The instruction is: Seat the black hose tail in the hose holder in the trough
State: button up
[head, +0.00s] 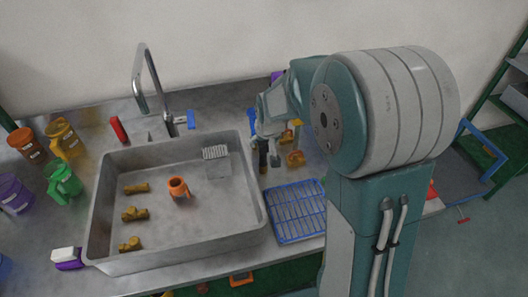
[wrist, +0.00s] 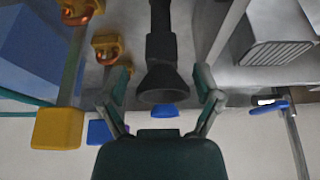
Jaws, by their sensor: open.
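The black hose tail (wrist: 163,80) stands between the two fingers of my open gripper (wrist: 160,92) in the wrist view, its flared end towards the palm. I cannot tell whether either finger touches it. In the head view my gripper (head: 266,142) is just right of the trough (head: 150,257), and the dark hose tail (head: 263,153) shows only in part below it. I cannot tell for certain which is the hose holder.
Several brass fittings (head: 134,214) lie along the trough's left side. A faucet (head: 142,75) rises behind the trough. A blue rack (head: 297,212) lies to its right. Yellow-orange parts (wrist: 108,45) stand near my gripper. Coloured jugs (head: 63,180) stand at the left.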

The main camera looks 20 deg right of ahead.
aim_at(262, 146)
jog(key=x, duration=0.3)
jog(key=shift+w+a+f, duration=0.15)
jog(key=shift+a+f, duration=0.05)
jog(key=shift+c, duration=0.3)
jog(key=shift+d, duration=0.15)
jog(key=c, duration=1)
jog(key=shift+r, duration=0.1)
